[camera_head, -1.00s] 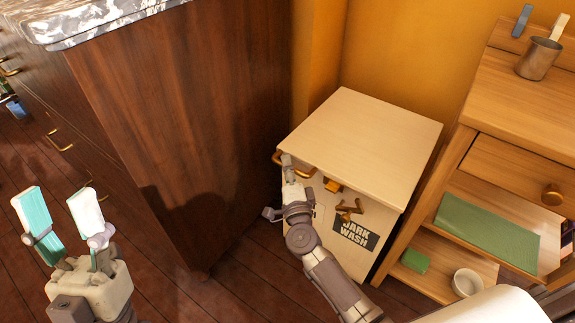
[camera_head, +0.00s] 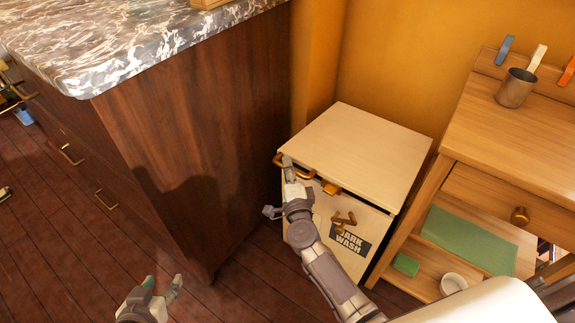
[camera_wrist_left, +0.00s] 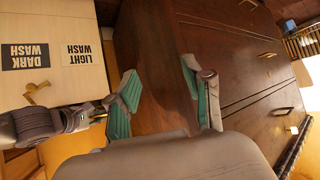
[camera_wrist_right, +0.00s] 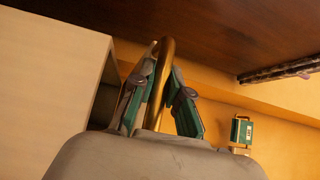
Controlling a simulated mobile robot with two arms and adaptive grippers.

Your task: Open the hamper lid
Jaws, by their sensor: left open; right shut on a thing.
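The hamper stands in the corner, with a pale lid (camera_head: 368,150) and a pale front marked "DARK WASH" (camera_head: 350,238). A "LIGHT WASH" label (camera_wrist_left: 82,54) also shows in the left wrist view. My right gripper (camera_head: 289,166) is shut on the brass lid handle (camera_head: 279,159) at the lid's front left. The right wrist view shows the brass bar (camera_wrist_right: 160,80) between its fingers. My left gripper (camera_head: 162,284) is open and empty, low over the floor in front of the dark cabinet.
The dark wooden cabinet (camera_head: 205,140) with a marble top stands close to the hamper's left. A wooden shelf unit (camera_head: 475,150) with a metal cup (camera_head: 516,88) stands close on the right.

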